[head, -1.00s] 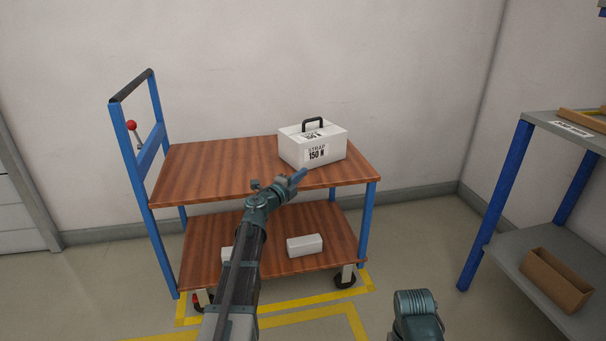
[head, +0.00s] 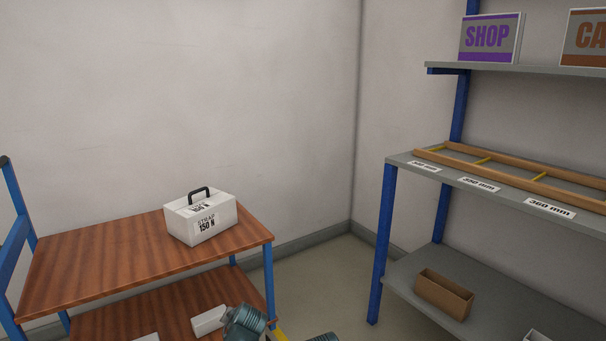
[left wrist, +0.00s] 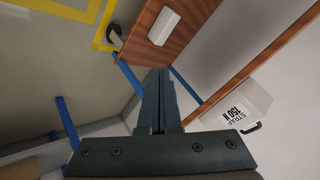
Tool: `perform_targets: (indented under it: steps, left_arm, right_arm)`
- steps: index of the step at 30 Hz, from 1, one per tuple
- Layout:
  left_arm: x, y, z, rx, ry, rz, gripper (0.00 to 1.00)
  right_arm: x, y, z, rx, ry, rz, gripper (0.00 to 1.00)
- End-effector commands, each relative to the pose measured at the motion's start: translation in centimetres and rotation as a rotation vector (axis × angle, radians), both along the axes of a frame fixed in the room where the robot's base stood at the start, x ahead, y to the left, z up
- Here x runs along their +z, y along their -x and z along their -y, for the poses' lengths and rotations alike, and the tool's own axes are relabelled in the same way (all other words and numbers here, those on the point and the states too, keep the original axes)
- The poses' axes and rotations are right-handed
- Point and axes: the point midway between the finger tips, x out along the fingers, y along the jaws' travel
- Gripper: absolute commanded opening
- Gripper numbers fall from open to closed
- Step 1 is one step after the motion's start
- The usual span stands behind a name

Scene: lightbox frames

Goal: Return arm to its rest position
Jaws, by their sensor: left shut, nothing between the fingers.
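My left gripper (left wrist: 160,80) shows in the left wrist view with its two fingers together and nothing between them. It points towards the trolley, apart from everything as far as I can tell. In the head view only a teal joint of my own arm (head: 243,322) shows at the bottom edge, in front of the trolley's lower shelf; the left fingers do not show there. My right gripper is not in view; a small teal piece of my own body shows at the bottom edge.
A white case marked STRAP 150 N (head: 201,218) stands on the trolley's wooden top (head: 110,258). A white block (head: 208,320) lies on the lower shelf. At right stands a shelf rack (head: 378,245) with a wooden frame (head: 500,168) and a brown bin (head: 443,295). Floor shows between trolley and rack.

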Motion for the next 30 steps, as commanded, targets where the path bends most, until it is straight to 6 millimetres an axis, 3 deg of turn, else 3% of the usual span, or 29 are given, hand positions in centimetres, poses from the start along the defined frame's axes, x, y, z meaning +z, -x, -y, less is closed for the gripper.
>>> perform_targets:
  steps: [1,6,14,15,23,30]
  left_arm:
    - [-1.0,3.0,2.2,0.009,0.051,-0.089,0.0]
    - [-4.0,11.3,7.7,0.031,0.18,-0.378,0.0]
    - [-4.8,22.3,13.5,0.005,0.279,-0.739,0.0]
    - [-2.9,21.9,13.4,0.009,0.278,-0.736,0.0]
    - [3.7,21.6,13.3,0.014,0.279,-0.73,0.0]
    - [11.6,21.6,13.2,0.016,0.281,-0.728,0.0]
  right_arm:
    - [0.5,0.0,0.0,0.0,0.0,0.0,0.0]
    - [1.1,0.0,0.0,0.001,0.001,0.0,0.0]
    - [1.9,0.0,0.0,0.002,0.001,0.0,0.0]
    - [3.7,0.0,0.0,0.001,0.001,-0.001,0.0]
    - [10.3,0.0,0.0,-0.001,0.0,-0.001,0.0]
    - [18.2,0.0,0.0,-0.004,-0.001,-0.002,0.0]
